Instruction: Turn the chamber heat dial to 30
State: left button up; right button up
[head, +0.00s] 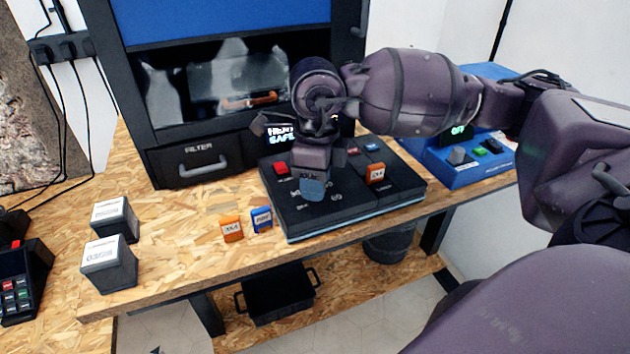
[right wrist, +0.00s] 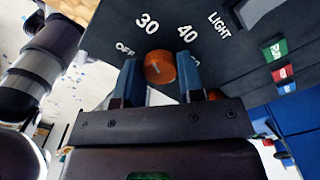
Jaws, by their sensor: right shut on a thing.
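The chamber heat dial (right wrist: 160,67) is a round orange-brown knob on the black control panel (right wrist: 110,38). The labels OFF, 30 and 40 are printed around it; its pointer mark cannot be made out. My right gripper (right wrist: 159,78) is shut on the dial, one blue fingertip on each side. In the head view my right gripper (head: 312,186) points down over the left part of the panel (head: 340,212) and hides the dial. My left gripper is not in view.
On the panel are a red button (head: 281,168) and an orange tag (head: 376,174). An orange cartridge (head: 231,229) and a blue cartridge (head: 262,219) stand left of it. Two grey boxes (head: 109,264) stand further left. A blue device (head: 465,165) is at right.

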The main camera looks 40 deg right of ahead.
jog(key=shift+r+m, duration=0.1)
jog(key=shift+m, duration=0.5)
jog(key=o, duration=0.9)
notch_tip(320, 180, up, 11)
jog(key=shift+f, duration=0.1)
dwell(0.7)
